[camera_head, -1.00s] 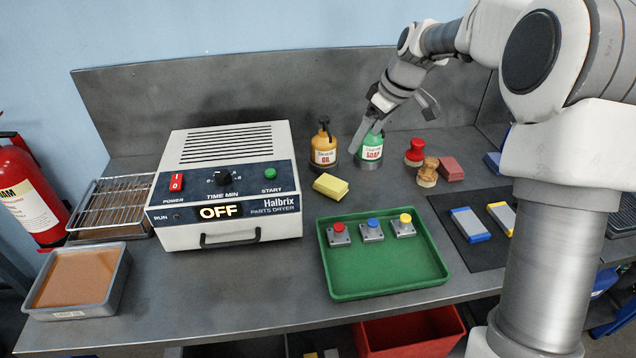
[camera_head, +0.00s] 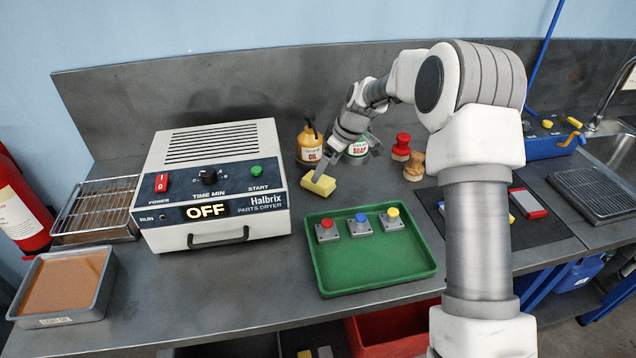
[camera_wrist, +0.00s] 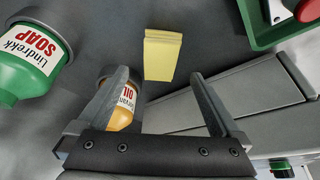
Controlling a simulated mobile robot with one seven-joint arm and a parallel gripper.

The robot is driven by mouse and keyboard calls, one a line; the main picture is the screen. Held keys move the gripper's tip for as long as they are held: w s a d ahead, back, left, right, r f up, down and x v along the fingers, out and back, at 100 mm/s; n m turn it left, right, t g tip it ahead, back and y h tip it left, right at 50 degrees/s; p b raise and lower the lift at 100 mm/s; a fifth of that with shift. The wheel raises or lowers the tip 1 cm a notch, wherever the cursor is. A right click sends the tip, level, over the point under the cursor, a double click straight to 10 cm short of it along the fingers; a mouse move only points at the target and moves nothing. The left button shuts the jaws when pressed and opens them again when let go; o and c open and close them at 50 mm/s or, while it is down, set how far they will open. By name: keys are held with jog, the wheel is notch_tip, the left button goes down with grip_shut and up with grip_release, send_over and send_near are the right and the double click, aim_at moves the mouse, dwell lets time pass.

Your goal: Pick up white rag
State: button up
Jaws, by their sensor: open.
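No white rag shows in either view. A yellow folded cloth or sponge (camera_head: 318,184) lies on the grey bench between the dryer and the soap bottle. It also shows in the wrist view (camera_wrist: 163,55), just beyond the gap between my fingertips. My gripper (camera_head: 346,160) is above the bench, in front of the oil and soap bottles, with one finger close to the yellow piece. In the wrist view my gripper (camera_wrist: 160,76) is open and empty. Whether a finger touches the yellow piece I cannot tell.
The oil bottle (camera_head: 309,146) and soap bottle (camera_head: 357,150) stand close behind my gripper. The parts dryer (camera_head: 214,186) is to the left. A green tray (camera_head: 330,281) with three buttons lies in front. Stamps (camera_head: 401,147) stand to the right. A sink (camera_head: 612,150) is at far right.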

aim_at(320, 180)
jog(key=x, duration=0.5)
jog(key=shift+a, duration=0.15)
jog(key=c, duration=1.5)
jog(key=shift+r, duration=0.4)
jog(key=shift+c, duration=0.2)
jog(key=v, duration=0.3)
jog(key=shift+w+r, duration=0.3)
jog(key=shift+r, duration=0.15)
jog(key=s+d+r, duration=0.4)
jog(key=d+r, duration=0.2)
jog(key=d, duration=0.4)
jog(key=shift+r+b, duration=0.2)
jog(key=shift+b, duration=0.1)
